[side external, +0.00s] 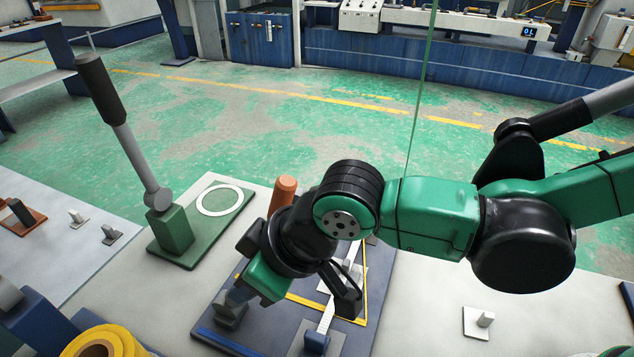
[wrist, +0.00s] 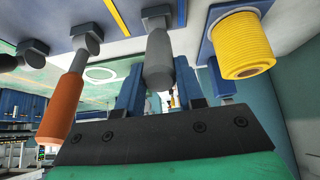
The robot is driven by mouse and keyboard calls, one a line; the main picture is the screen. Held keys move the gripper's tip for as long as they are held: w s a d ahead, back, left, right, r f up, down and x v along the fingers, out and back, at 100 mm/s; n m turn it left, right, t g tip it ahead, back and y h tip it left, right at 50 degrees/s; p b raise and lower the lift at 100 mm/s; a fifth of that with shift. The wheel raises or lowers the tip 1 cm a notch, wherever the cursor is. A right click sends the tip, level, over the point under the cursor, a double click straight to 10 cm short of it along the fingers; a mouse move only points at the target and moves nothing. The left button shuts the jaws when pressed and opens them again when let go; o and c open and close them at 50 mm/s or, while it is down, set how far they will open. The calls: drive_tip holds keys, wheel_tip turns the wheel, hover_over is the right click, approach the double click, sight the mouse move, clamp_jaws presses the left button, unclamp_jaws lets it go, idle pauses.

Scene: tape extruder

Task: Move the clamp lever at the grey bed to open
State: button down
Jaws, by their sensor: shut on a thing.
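The grey bed (side external: 268,328) is a dark plate with yellow lines, partly hidden under my arm in the side view. In the wrist view, a lever with a grey grip (wrist: 159,58) rises from a dark pivot block between my gripper's blue fingers. My gripper (wrist: 158,85) is shut on this grey grip. In the side view my gripper (side external: 240,294) is low over the bed's left side, and the grip is mostly hidden. A second lever with an orange grip (wrist: 64,108) stands beside it, apart from my fingers; it also shows in the side view (side external: 284,188).
A tall black-gripped lever (side external: 101,88) stands on a green base (side external: 173,230) left of the bed. A yellow spool (side external: 104,345) is at the front left, close to my gripper in the wrist view (wrist: 241,48). A small white switch (side external: 477,322) is on the right; the table around it is clear.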

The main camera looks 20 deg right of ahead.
drive_tip(key=shift+w+a+r, duration=0.15)
drive_tip(key=shift+a+r, duration=0.05)
drive_tip(key=shift+a, duration=0.05)
drive_tip(key=shift+w+a, duration=0.1)
drive_tip(key=shift+w+a+r, duration=0.35)
drive_tip(key=shift+w+a, duration=0.4)
drive_tip(key=shift+c, duration=2.3)
unclamp_jaws()
drive_tip(key=shift+v, duration=3.55)
